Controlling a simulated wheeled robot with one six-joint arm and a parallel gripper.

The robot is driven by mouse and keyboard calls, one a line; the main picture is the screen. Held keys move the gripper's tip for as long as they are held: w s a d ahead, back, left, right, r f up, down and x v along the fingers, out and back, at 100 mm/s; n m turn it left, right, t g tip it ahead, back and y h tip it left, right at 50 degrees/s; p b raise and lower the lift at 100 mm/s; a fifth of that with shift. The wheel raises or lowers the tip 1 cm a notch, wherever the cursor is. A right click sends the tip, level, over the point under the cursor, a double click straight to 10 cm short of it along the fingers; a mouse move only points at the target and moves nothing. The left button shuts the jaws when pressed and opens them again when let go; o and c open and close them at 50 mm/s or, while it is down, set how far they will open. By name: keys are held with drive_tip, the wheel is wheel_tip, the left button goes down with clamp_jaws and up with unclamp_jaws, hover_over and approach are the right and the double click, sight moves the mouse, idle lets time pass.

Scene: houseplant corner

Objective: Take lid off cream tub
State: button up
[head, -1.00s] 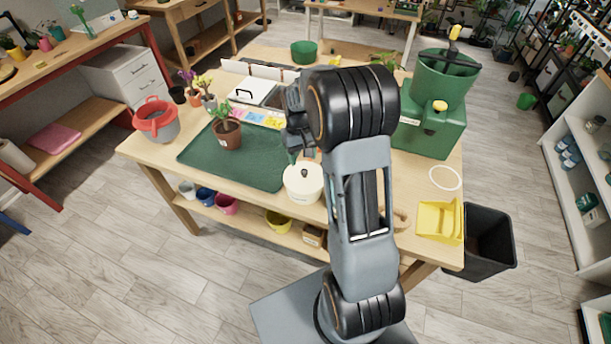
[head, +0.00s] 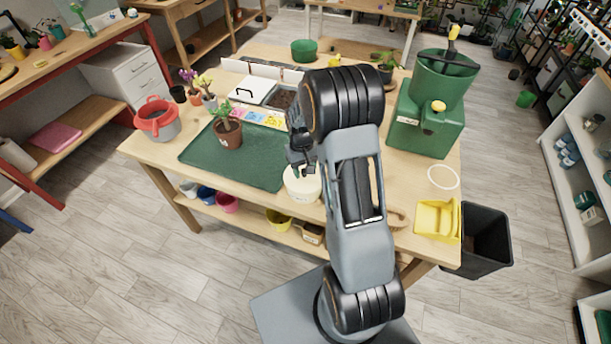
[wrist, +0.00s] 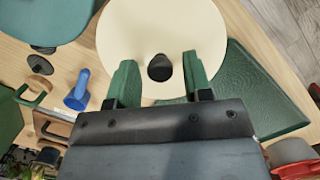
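The cream tub (head: 303,187) stands at the front edge of the wooden table, right beside the green mat. In the wrist view its round cream lid (wrist: 165,25) is seen from above, with a dark knob (wrist: 160,68) in the middle. My gripper (wrist: 160,62) is open, its two green fingers on either side of the knob with a gap at each side. In the head view my gripper (head: 301,168) is right above the tub and hides the knob and part of the lid. The lid appears to be on the tub.
A potted plant (head: 228,134) stands on the green mat (head: 205,158). A red and grey pot (head: 157,120) is at the table's left. A green machine (head: 425,125) and a yellow dustpan (head: 437,220) are on the right. A blue tool (wrist: 77,92) lies near the tub.

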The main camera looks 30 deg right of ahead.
drive_tip(key=c, duration=0.8)
drive_tip(key=shift+r, duration=0.15)
